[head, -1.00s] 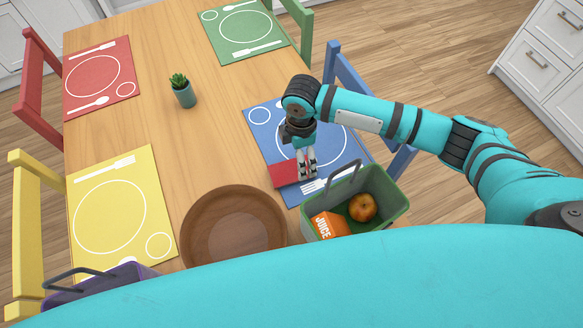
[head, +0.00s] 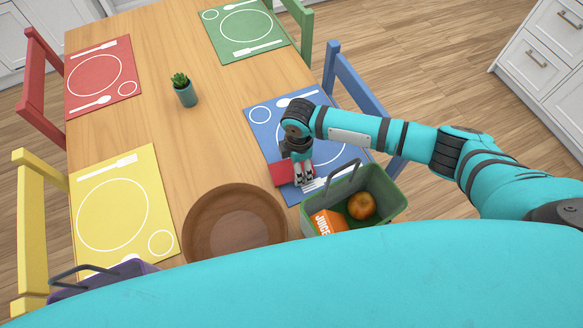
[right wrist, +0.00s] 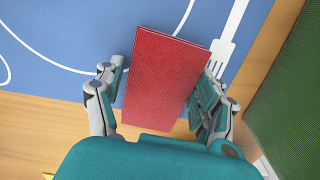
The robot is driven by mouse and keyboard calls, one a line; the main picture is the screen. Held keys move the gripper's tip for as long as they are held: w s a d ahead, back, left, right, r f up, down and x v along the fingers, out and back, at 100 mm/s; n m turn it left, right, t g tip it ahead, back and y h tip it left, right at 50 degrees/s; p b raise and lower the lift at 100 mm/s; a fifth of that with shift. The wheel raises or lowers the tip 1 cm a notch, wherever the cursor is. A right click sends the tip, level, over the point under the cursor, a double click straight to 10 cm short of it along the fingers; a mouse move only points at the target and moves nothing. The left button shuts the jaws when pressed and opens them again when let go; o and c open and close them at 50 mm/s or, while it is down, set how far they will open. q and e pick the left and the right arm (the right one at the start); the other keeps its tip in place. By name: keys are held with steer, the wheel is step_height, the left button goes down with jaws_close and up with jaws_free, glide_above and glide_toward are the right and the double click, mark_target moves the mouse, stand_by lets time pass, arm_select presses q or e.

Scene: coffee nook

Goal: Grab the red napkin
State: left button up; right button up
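The red napkin (head: 282,174) is a flat folded rectangle on the lower left edge of the blue placemat (head: 260,138), partly hidden behind my gripper in the head view. In the right wrist view the napkin (right wrist: 165,75) lies between the two fingers and runs up past them. My right gripper (head: 304,183) is just above the table. Its fingers (right wrist: 162,90) are spread, one on each side of the napkin; the right finger is very close to the napkin's edge, and I cannot tell whether it touches. My left gripper is out of view.
A green basket (head: 385,208) with a juice box (head: 328,222) and an orange fruit (head: 361,206) stands close right of the gripper. A brown bowl (head: 205,215) is to the left. A potted plant (head: 185,92) stands farther back. The table's middle is clear.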

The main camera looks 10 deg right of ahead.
steer(key=c, duration=0.5)
steer(key=shift+c, duration=0.2)
